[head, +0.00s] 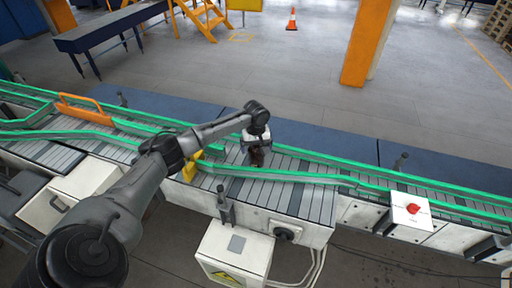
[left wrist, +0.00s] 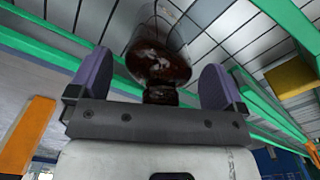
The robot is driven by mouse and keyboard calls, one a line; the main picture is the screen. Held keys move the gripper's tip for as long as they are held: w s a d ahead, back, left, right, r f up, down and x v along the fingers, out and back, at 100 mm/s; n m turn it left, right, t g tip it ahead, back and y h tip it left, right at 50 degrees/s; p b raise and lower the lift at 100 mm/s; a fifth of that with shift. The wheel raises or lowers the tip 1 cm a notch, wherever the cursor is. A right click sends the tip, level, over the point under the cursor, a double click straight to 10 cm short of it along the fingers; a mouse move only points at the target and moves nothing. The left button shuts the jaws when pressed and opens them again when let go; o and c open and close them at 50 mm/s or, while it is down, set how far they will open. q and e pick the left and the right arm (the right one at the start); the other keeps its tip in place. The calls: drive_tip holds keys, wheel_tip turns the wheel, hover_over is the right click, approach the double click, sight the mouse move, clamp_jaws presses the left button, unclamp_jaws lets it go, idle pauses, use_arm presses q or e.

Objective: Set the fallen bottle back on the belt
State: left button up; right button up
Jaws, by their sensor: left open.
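A dark amber bottle (head: 256,158) is on the grey slatted belt (head: 300,198), directly below my left gripper (head: 257,146). In the left wrist view the bottle (left wrist: 158,62) is between the two purple fingers of my left gripper (left wrist: 157,82), with its neck end towards the palm. The fingers are open, with a visible gap on each side of the bottle. The gripper hides part of the bottle in the head view, and I cannot tell for sure if the bottle is upright. My right gripper is not in view.
Green guide rails (head: 285,175) line the belt and an orange bar (head: 84,108) spans it at left. A yellow part (head: 191,166) stands beside the belt, left of the gripper. A box with a red button (head: 411,209) is at right.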

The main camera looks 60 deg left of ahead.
use_arm(q)
drive_tip(key=shift+r, duration=0.1)
wheel_tip(320, 180, up, 12)
drive_tip(key=shift+r, duration=0.1)
idle(0.5)
